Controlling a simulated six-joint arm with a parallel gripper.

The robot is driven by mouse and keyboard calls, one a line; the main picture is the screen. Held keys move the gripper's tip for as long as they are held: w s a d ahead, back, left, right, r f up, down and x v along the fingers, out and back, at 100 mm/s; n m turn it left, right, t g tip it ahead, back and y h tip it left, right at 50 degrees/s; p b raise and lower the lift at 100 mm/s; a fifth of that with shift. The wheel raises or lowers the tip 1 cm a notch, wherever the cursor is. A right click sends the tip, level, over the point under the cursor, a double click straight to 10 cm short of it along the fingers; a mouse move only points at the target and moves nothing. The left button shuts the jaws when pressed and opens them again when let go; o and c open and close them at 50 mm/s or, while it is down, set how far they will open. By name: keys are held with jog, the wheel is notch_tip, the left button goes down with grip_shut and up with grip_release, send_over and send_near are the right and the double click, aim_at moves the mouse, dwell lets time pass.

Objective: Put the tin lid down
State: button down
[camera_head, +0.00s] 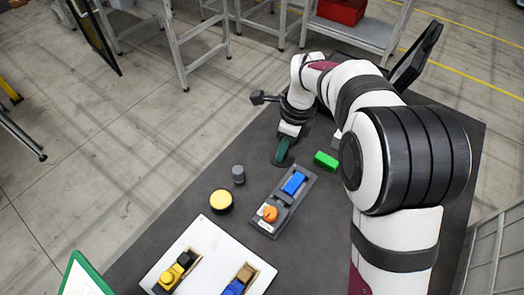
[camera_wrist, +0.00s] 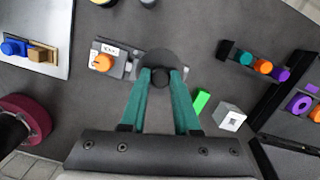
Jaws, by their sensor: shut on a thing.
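The tin lid (camera_wrist: 160,60) is a dark grey round disc with a black knob in the wrist view. My gripper (camera_wrist: 159,78) has its green fingers shut on the knob. In the camera_head view my gripper (camera_head: 283,152) points down over the far part of the dark table, with the lid (camera_head: 280,163) partly hidden below the fingers. I cannot tell whether the lid touches the table. In the wrist view it covers one end of the grey fixture (camera_wrist: 130,70). A round black tin with a yellow top (camera_head: 221,200) stands nearer the camera.
The grey fixture (camera_head: 264,225) holds a blue block (camera_head: 294,183) and an orange piece (camera_head: 270,213). A grey cylinder (camera_head: 238,174) and green block (camera_head: 326,160) stand nearby. A white cube (camera_wrist: 229,117) and dark rack (camera_wrist: 279,72) show in the wrist view. A white board (camera_head: 215,255) lies in front.

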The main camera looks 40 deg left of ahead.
jog(key=w+f+m+t, duration=0.1)
jog(key=w+f+m, duration=0.1)
jog(key=w+m, duration=0.6)
jog(key=shift+n, duration=0.4)
jog(key=a+f, duration=0.2)
jog(key=a, duration=0.1)
jog(key=s+a+f, duration=0.1)
jog(key=a+f, duration=0.1)
jog(key=a, duration=0.1)
jog(key=a+f, duration=0.2)
jog(key=a, duration=0.1)
jog(key=shift+s+a+f, duration=0.3)
jog(key=shift+a+f, duration=0.05)
jog(key=shift+f, duration=0.05)
jog(key=shift+s+a+f, duration=0.1)
jog(key=shift+a+f, duration=0.15)
jog(key=shift+f, duration=1.9)
jog(key=shift+f, duration=0.1)
jog(key=c, duration=0.6)
grip_release()
jog(key=shift+c, duration=0.2)
